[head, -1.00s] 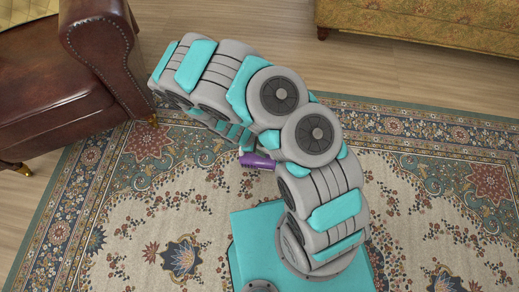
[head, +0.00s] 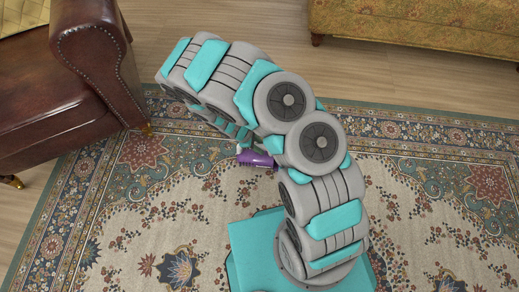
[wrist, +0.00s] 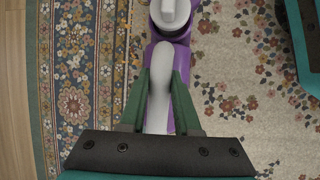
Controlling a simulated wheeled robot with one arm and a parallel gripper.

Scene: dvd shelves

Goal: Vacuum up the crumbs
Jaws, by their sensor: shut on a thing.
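A purple and grey handheld vacuum (wrist: 182,62) is in my gripper (wrist: 161,73), whose green fingers are shut on both sides of its grey handle. In the head view the vacuum (head: 257,160) shows as a small purple piece below my arm, over the rug; my arm hides part of it and most of the gripper. In the wrist view, small orange specks (wrist: 128,45), which look like crumbs, lie in a narrow strip on the rug just left of the vacuum. I cannot make out crumbs in the head view.
A patterned rug (head: 130,225) covers the floor around my base. A brown leather armchair (head: 60,90) stands at the left, close to my arm. A yellow-green sofa (head: 420,30) is at the top right. Wooden floor (head: 270,25) lies between them.

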